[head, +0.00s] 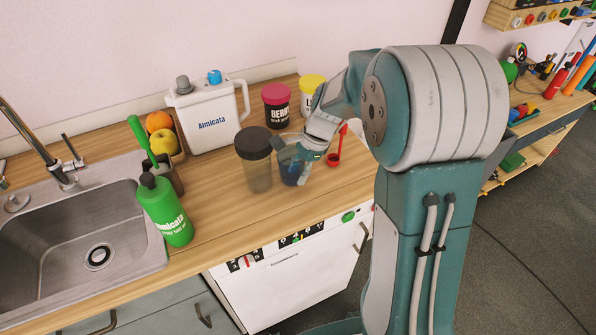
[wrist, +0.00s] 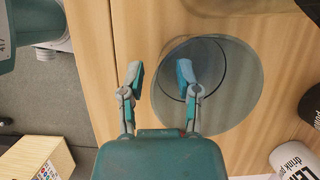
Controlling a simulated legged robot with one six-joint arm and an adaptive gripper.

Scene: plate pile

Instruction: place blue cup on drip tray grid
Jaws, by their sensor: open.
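A see-through bluish cup (head: 282,160), which looks like the blue cup, stands on the wooden counter under my gripper (head: 291,174) in the head view. My gripper hides part of it. In the wrist view my gripper (wrist: 161,76) is open, fingers apart. A large round grey-blue see-through opening (wrist: 235,88), seemingly this cup from above, lies at the right finger. The right finger overlaps its inside, and the left finger is outside its left edge. I cannot tell whether either finger touches the wall. I cannot make out a drip tray grid.
A dark-lidded clear jar (head: 256,165) stands close left of the cup. A white jug (head: 208,118), green bottle (head: 165,212) and sink (head: 75,240) are left.

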